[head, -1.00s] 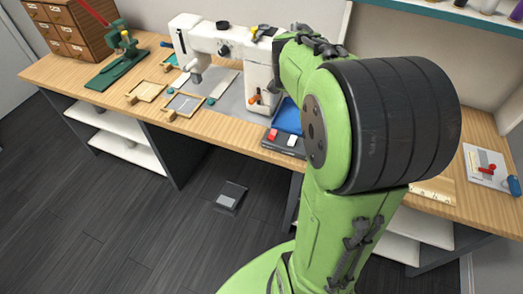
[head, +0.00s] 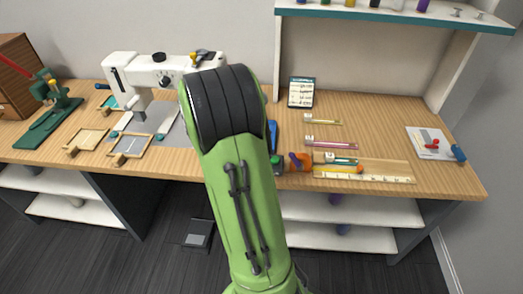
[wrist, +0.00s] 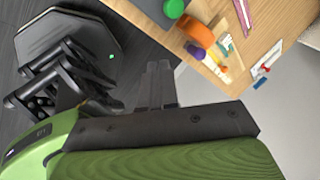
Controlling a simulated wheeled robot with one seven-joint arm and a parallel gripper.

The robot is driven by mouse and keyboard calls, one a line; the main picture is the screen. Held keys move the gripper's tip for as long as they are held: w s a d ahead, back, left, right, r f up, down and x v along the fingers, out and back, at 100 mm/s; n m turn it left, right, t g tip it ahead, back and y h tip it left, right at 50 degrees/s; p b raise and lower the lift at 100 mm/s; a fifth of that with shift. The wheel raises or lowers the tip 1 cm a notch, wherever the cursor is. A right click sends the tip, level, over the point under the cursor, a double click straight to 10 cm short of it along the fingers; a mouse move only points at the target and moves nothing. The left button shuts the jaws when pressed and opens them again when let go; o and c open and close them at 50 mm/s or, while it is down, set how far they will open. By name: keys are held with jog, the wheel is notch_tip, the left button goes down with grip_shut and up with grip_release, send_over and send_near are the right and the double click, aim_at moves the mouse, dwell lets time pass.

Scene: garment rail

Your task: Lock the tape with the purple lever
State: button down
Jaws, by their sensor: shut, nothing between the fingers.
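An orange tape case (head: 298,162) sits near the front edge of the bench, just right of my arm. A yellow strip (head: 338,168) runs right from it along the wooden ruler. The case also shows near the top of the wrist view (wrist: 199,35). My gripper (wrist: 159,68) is shut and empty in the wrist view, pointing past the bench edge and apart from the case. In the head view my gripper is hidden behind my arm.
The ruler (head: 395,178) and several coloured strips lie right of the case. A green button (head: 277,160) is beside it. A white board with a red lever (head: 432,143) is at far right. The sewing machine (head: 150,75) stands left. An upper shelf (head: 390,13) overhangs the back.

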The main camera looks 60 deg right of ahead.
aim_at(296, 161)
jog(key=s+d+f, duration=0.3)
jog(key=d, duration=0.2)
jog(key=shift+f+b, duration=0.2)
jog(key=shift+b, duration=0.25)
jog(key=shift+d, duration=0.15)
jog(key=shift+s+d+r+t, duration=0.1)
jog(key=shift+s+r+t, duration=0.2)
jog(key=shift+t, duration=0.1)
